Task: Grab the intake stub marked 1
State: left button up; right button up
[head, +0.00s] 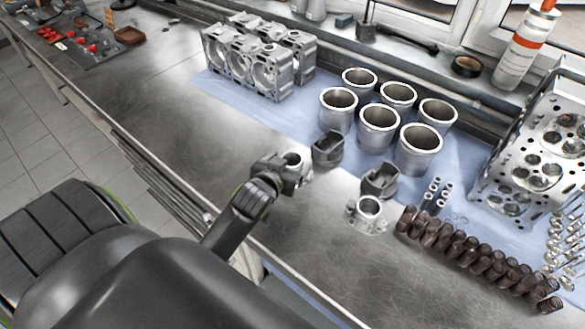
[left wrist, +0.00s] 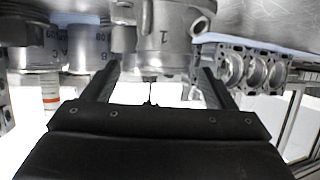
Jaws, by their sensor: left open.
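The intake stub marked 1 (left wrist: 178,48) is a grey metal cylinder, seen close up in the left wrist view with the digit on its side. In the head view its round top (head: 293,159) shows just beyond my left gripper (head: 288,176), which hides most of it. My left gripper (left wrist: 153,92) is open. Its two dark fingers stand on either side of the stub in the left wrist view, with gaps showing; I cannot tell whether either touches it. A second, similar stub (head: 368,206) stands to the right on the bench. My right gripper is not in view.
Dark angular parts (head: 327,149) stand close beyond the gripper. Several cylinder liners (head: 379,127), an engine block (head: 258,62) and a cylinder head (head: 541,150) stand behind on blue cloth. Brown springs (head: 480,255) lie at right. The bench at left (head: 170,75) is clear.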

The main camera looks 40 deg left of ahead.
aim_at(296, 156)
pick_arm(q)
jog(key=shift+f+p+x, duration=0.2)
jog(key=shift+p+x, duration=0.55)
jog(key=shift+x, duration=1.4)
jog(key=shift+w+a+f, duration=0.15)
jog(key=shift+w+f, duration=0.15)
jog(key=shift+w, duration=0.15)
jog(key=c, duration=1.1)
jog(key=shift+c, duration=0.9)
jog(key=shift+r, duration=0.2)
